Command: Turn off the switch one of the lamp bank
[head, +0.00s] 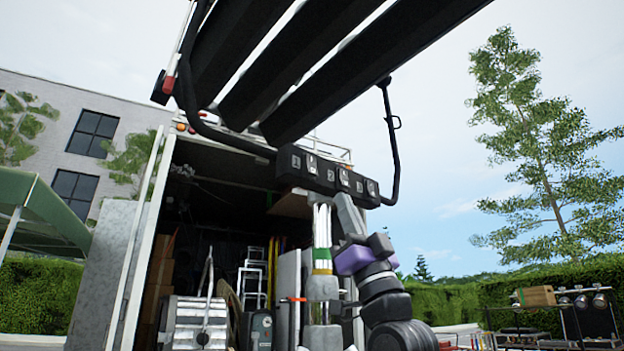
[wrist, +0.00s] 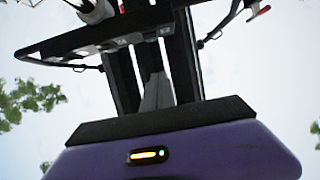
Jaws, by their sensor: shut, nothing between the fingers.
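The lamp bank (head: 300,65) hangs overhead in the head view, with long black bars on a bent black frame. Its black switch box (head: 322,187) carries a row of numbered switches. Switch one (head: 311,163) is the leftmost, beside its number label; whether it is on or off I cannot tell. My gripper (head: 343,199) is shut and empty, pointing up just below the box, right of switch one. Whether its tip touches the box is unclear. In the wrist view the shut grey fingers (wrist: 155,80) point up between black bars of the lamp bank (wrist: 184,60).
A pole with white tubes and a green band (head: 322,255) stands directly left of my arm, under the box. Behind is an open truck (head: 158,200) with stored gear. A rack with lamps (head: 575,310) stands at right. Open sky lies right of the lamp bank.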

